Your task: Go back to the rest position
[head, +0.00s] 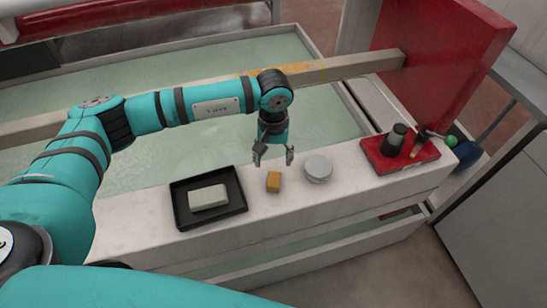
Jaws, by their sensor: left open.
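My left gripper (273,158) points down above the light ledge, with its two fingers spread apart and nothing between them. Its arm comes in from the left and reaches across the basin. A small yellow-orange block (273,182) lies on the ledge just below and in front of the fingers, apart from them. My right gripper is not in view; a teal arm part of mine fills the lower left.
On the ledge (340,180) stand a black tray (178,214) holding a pale block (208,197), a round grey lidded thing (318,168), and a red plate (418,158) with dark cylinders. A beam (340,68) crosses the greenish basin (180,160) behind. A red panel (440,60) rises at right.

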